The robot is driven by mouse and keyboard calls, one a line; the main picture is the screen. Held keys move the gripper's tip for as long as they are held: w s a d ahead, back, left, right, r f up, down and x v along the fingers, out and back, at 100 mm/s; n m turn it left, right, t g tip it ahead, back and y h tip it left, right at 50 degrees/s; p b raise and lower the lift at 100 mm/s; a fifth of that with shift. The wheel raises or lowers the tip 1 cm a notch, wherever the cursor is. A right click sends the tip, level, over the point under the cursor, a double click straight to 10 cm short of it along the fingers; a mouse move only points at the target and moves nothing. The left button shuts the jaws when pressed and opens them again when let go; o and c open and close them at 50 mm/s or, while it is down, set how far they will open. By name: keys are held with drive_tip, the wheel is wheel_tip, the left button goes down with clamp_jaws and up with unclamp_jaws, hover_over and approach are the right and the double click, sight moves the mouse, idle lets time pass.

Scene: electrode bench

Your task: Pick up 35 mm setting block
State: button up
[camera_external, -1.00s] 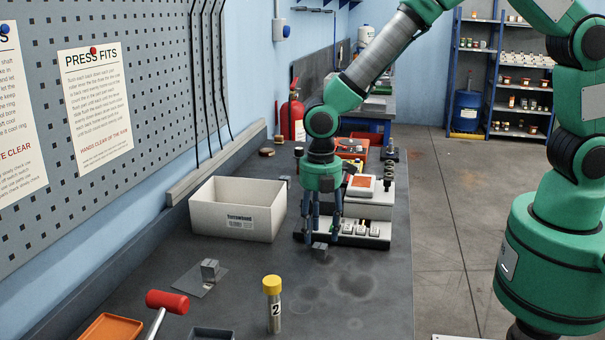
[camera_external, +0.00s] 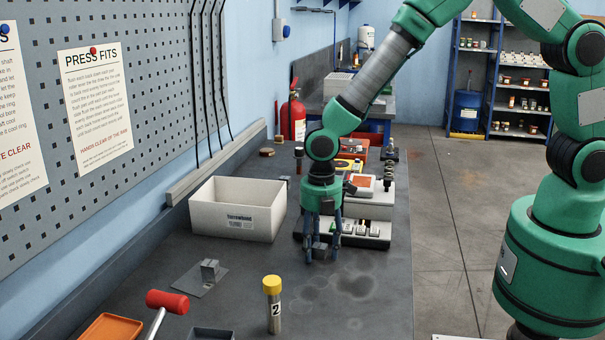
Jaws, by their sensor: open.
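A small grey metal block (camera_external: 320,253) sits on the dark bench in front of the white tray; its marking is too small to read, so I cannot tell if it is the 35 mm setting block. My gripper (camera_external: 321,257) points straight down with its fingers open, one on each side of this block. The fingertips are near the bench top, and I cannot tell whether they touch the block. Another grey block (camera_external: 209,270) stands on a flat grey plate at the left.
A white bin (camera_external: 235,222) stands left of my gripper. A low tray (camera_external: 375,241) with several small blocks is close behind and right. A yellow-capped tube marked 2 (camera_external: 273,310) and a red-headed mallet (camera_external: 167,301) are nearer the front. The bench's front right is clear.

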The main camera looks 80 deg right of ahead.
sight(320, 246)
idle(0.4)
clamp_jaws()
drive_tip(key=shift+r, duration=0.15)
drive_tip(key=shift+r+p, duration=0.7)
drive_tip(key=shift+r, duration=4.2)
